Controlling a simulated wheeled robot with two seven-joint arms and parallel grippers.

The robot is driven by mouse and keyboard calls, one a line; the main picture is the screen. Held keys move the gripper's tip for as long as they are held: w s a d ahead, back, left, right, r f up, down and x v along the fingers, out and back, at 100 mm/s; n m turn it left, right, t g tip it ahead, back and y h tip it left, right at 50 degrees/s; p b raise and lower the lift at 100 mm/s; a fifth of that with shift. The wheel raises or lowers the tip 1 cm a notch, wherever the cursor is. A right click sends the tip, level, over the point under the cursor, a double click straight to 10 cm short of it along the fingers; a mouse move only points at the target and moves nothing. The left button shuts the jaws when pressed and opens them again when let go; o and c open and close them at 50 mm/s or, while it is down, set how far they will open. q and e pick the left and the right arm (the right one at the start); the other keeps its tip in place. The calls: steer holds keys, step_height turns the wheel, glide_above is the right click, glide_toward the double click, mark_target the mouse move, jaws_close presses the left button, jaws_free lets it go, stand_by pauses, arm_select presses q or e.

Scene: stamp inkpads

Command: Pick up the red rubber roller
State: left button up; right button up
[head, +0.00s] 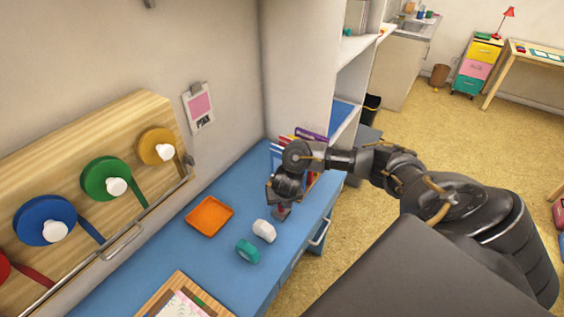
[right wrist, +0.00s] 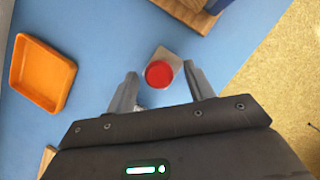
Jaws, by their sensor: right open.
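The red rubber roller shows in the right wrist view as a round red top (right wrist: 159,75), with a flat grey-beige part (right wrist: 170,60) beside and under it on the blue table. My right gripper (right wrist: 160,70) is open, with one finger on each side of the red top and visible gaps between. I cannot tell how far its fingertips are above the table. In the head view the right gripper (head: 280,208) points down near the table's far right part and mostly hides the roller; a little red shows there. My left gripper is not in view.
An orange tray (head: 209,216) lies left of the gripper. A white roll (head: 264,231) and a teal roll (head: 248,251) stand nearer on the blue table. Books (head: 308,137) are behind the gripper, and a wooden thing (right wrist: 190,12) is close beyond the roller. The table edge is at right.

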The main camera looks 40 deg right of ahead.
steer(key=shift+x, duration=1.2)
steer(key=c, duration=1)
steer(key=shift+c, duration=0.2)
steer(key=shift+r, duration=0.15)
